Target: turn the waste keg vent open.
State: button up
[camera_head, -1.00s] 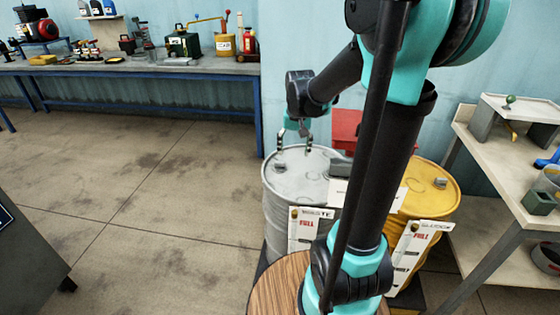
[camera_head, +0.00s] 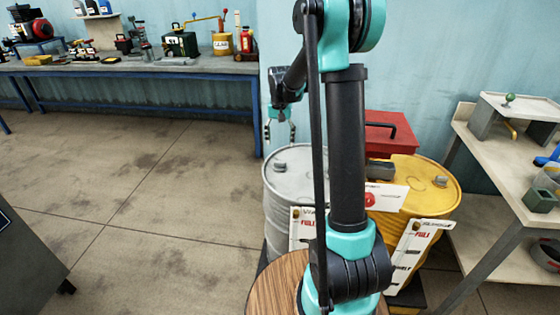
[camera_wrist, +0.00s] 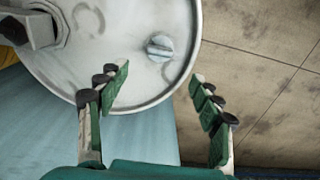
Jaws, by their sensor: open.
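The waste keg (camera_head: 285,190) is a grey steel drum, partly hidden behind my arm in the head view. Its vent (camera_head: 281,165) is a small round grey knob on the lid near the left rim. In the wrist view the vent (camera_wrist: 160,47) shows a raised bar across its top, slanting slightly down to the right. My gripper (camera_head: 281,136) hangs above the lid's far left part, apart from the vent. In the wrist view my gripper (camera_wrist: 161,75) is open and empty, its green-padded fingers spread with the vent just beyond their tips, roughly centred between them.
A large hex fitting (camera_wrist: 38,28) stands on the lid at the left in the wrist view. A yellow sludge keg (camera_head: 425,200) stands to the right, a red box (camera_head: 388,130) behind it. A shelf (camera_head: 515,165) stands at the far right. Floor left of the kegs is clear.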

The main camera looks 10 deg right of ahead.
aim_at(280, 162)
notch_tip(280, 162, down, 10)
jog(key=shift+f, duration=0.1)
jog(key=shift+c, duration=0.6)
jog(key=c, duration=1)
jog(key=shift+c, duration=0.2)
